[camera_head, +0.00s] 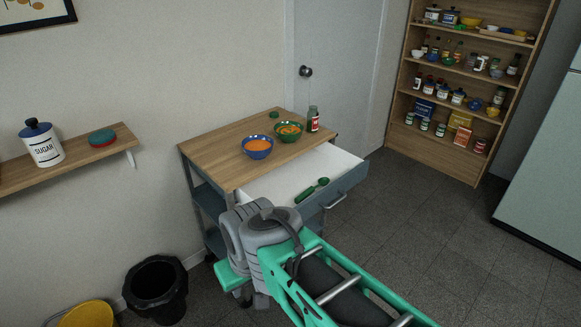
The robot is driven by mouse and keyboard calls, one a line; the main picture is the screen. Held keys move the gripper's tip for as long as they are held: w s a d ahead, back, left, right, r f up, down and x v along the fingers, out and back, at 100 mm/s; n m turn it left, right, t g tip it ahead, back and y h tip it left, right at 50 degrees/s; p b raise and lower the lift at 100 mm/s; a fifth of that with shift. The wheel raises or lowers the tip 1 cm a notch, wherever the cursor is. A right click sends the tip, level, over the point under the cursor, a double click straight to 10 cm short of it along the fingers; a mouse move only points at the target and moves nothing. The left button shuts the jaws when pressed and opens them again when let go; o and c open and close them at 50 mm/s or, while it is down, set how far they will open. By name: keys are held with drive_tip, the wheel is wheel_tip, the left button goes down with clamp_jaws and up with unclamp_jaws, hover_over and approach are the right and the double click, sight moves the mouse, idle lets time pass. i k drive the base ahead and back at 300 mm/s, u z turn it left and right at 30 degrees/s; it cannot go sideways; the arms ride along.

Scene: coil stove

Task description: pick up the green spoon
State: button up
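The green spoon (312,189) lies in the open white drawer (283,181) of a small wood-topped cart. Its handle points down-left and its bowl end up-right. My arm reaches in from the bottom right, with its grey end part near the cart's front left. My gripper's fingers are hidden behind the arm, so I cannot tell whether they are open or shut. The spoon is in full view and clear of the visible arm, just up-right of it.
On the cart top (215,150) stand a blue bowl (257,147), a green bowl (288,132) and a bottle (313,119). A black bin (155,287) stands on the floor at left. A filled shelf (447,158) stands at the back right. Floor right of the cart is clear.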

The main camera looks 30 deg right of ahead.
sight(322, 182)
drive_tip(key=k, duration=0.45)
drive_tip(key=z, duration=0.55)
drive_tip(key=i, duration=0.35)
drive_tip(key=z, duration=0.6)
